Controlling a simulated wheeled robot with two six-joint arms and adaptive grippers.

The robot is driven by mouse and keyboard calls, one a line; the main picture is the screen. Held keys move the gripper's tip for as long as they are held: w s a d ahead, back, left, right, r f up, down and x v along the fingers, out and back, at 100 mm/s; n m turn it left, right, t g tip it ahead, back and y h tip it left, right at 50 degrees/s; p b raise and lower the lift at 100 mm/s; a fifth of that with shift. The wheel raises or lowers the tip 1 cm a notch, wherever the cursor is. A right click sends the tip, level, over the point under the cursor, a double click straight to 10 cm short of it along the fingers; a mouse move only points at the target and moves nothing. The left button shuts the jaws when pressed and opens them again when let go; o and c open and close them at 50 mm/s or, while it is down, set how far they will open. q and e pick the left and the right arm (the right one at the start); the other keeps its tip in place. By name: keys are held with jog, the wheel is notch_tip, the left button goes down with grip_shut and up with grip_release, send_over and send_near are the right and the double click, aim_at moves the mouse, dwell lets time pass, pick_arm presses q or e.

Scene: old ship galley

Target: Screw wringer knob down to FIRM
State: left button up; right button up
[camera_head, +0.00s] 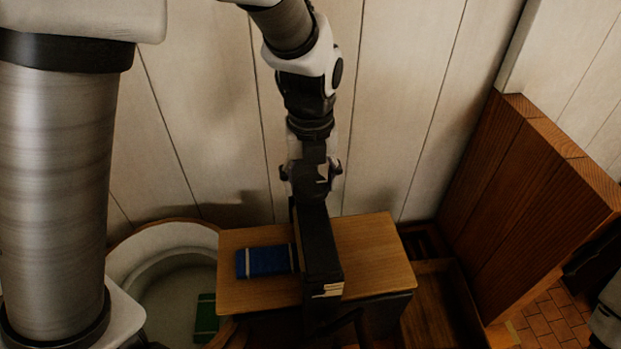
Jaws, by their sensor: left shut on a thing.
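My left gripper (311,172) comes down from the top centre, with a finger on each side of the top of a dark upright post. It is shut there on what appears to be the wringer knob, mostly hidden by the fingers. The dark wringer post (317,240) stands below it, with a small pale plate (328,289) low on its front. I cannot read any marking such as FIRM. My right gripper is not in view.
A wooden board (372,250) extends both sides of the post. A blue folded thing (264,262) lies on its left part. A pale round tub (160,240) stands left, with a green thing (206,318) inside. A wooden partition (530,200) rises at the right; a plank wall (400,110) is behind.

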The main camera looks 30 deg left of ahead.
aim_at(311, 183)
pick_arm(q)
jog(key=shift+s+f, duration=0.15)
jog(key=o, duration=1.1)
jog(key=shift+o, duration=0.2)
notch_tip(311, 183, up, 8)
jog(key=shift+f, duration=0.1)
jog(key=shift+f, duration=0.1)
